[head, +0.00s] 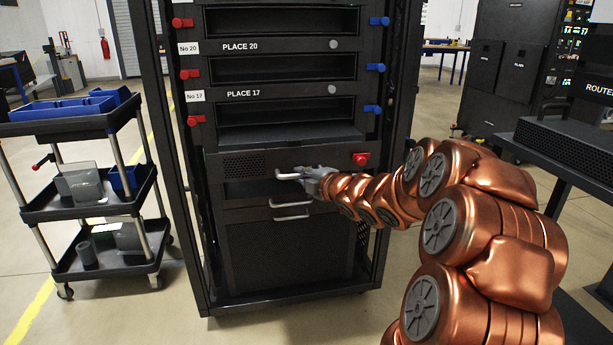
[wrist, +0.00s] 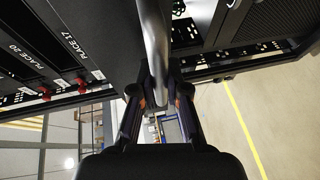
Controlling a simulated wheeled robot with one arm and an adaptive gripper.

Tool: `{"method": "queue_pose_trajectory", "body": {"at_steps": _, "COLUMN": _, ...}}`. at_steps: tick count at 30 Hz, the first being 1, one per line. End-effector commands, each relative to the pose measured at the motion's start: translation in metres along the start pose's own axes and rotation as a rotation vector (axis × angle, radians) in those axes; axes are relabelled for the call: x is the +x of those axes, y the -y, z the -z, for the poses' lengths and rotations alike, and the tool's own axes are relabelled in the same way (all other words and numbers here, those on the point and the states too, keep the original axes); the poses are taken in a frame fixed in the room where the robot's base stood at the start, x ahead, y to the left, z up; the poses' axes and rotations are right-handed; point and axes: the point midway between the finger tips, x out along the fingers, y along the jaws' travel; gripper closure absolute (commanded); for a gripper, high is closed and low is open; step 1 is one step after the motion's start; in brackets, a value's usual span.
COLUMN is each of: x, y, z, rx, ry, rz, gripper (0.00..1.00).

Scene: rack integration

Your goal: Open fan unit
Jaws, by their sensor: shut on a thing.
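The fan unit (head: 245,166) is a dark drawer-like front with a perforated grille, low in the black rack below the PLACE 17 slot. It has a silver bar handle (head: 285,175) on its front. My gripper (head: 303,174) is at the right part of this handle in the head view. In the wrist view the metal handle bar (wrist: 155,45) runs between the two fingers of my gripper (wrist: 160,103), which are shut on it. The fingertips are partly hidden behind the bar. A dark opening shows just below the grille front.
A lower panel with its own silver handle (head: 291,211) sits beneath. Red knobs (head: 361,159) and blue knobs (head: 376,67) stick out at the rack's sides. A black cart (head: 75,128) stands left, a dark table (head: 560,165) right. Floor in front is clear.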

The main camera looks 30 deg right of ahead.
Motion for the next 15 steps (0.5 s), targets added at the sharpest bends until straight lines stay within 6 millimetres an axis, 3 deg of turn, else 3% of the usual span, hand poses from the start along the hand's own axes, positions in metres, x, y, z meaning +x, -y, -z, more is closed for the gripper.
{"method": "queue_pose_trajectory", "body": {"at_steps": 7, "x": 0.0008, "y": 0.0019, "z": 0.0021, "rx": -0.001, "ry": -0.005, "rz": 0.003, "gripper": 1.0}}
{"method": "queue_pose_trajectory", "body": {"at_steps": 8, "x": 0.0008, "y": 0.0019, "z": 0.002, "rx": -0.001, "ry": -0.005, "rz": 0.003, "gripper": 0.85}}
{"method": "queue_pose_trajectory", "body": {"at_steps": 15, "x": 0.0001, "y": 0.001, "z": 0.0, "rx": 0.0, "ry": -0.001, "rz": 0.002, "gripper": 0.6}}
